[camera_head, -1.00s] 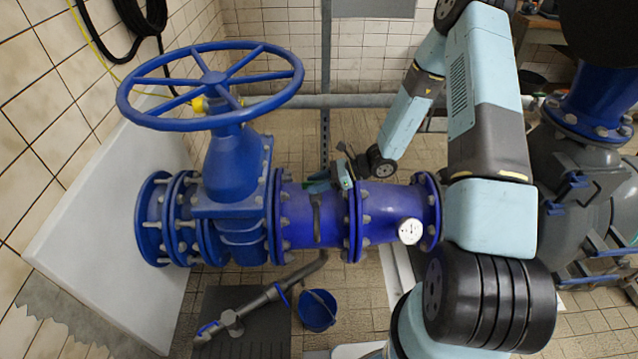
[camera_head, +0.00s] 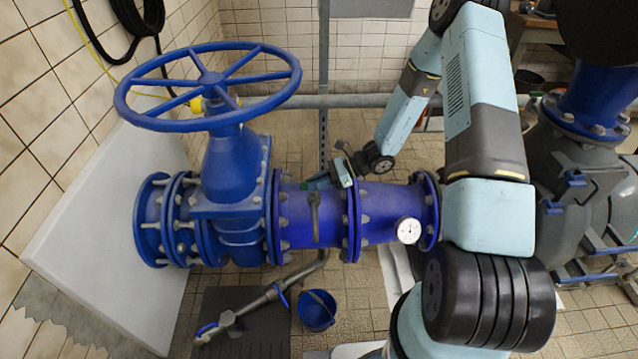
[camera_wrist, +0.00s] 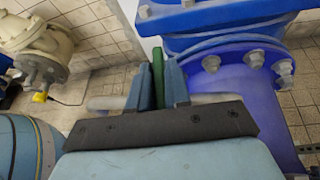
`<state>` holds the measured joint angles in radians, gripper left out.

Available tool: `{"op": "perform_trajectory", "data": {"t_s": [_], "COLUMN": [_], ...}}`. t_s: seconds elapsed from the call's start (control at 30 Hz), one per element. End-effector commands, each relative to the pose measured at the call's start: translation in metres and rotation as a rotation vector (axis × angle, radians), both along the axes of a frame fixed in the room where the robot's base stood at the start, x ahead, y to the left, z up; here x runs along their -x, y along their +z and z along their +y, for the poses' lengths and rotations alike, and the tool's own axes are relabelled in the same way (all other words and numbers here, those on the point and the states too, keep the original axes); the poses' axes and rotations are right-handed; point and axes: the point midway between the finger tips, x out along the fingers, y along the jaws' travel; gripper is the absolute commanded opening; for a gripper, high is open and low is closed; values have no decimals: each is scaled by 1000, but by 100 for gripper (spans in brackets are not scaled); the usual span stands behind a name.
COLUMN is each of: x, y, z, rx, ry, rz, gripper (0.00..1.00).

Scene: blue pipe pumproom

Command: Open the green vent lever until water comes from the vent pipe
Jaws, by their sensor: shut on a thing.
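My gripper (camera_head: 318,182) is behind the upper edge of the blue pipe section, to the right of the big blue handwheel valve. In the wrist view my gripper (camera_wrist: 158,82) has its two blue-grey fingers closed on the green vent lever (camera_wrist: 157,72), a narrow upright green strip between them. In the head view the lever is too small and covered to make out clearly. A thin grey upright piece (camera_head: 314,218) is on the front of the blue pipe; I cannot tell whether it is the vent pipe. I see no water.
The blue handwheel (camera_head: 212,84) stands above the valve at left. A white-faced gauge (camera_head: 409,230) sits on the pipe's right part. A blue bucket (camera_head: 317,311) and a grey bent pipe (camera_head: 262,298) are below. Blue flanges and bolts (camera_wrist: 255,59) lie close right of my gripper.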

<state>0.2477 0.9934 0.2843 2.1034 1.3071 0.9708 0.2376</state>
Motion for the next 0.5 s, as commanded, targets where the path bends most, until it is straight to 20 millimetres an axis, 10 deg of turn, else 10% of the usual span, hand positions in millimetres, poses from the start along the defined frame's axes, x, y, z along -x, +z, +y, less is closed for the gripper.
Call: {"op": "perform_trajectory", "data": {"t_s": [0.5], "x": [-2], "y": [-1], "z": [5], "rx": [-42], "ry": [398], "rz": [-3], "gripper": [0]}}
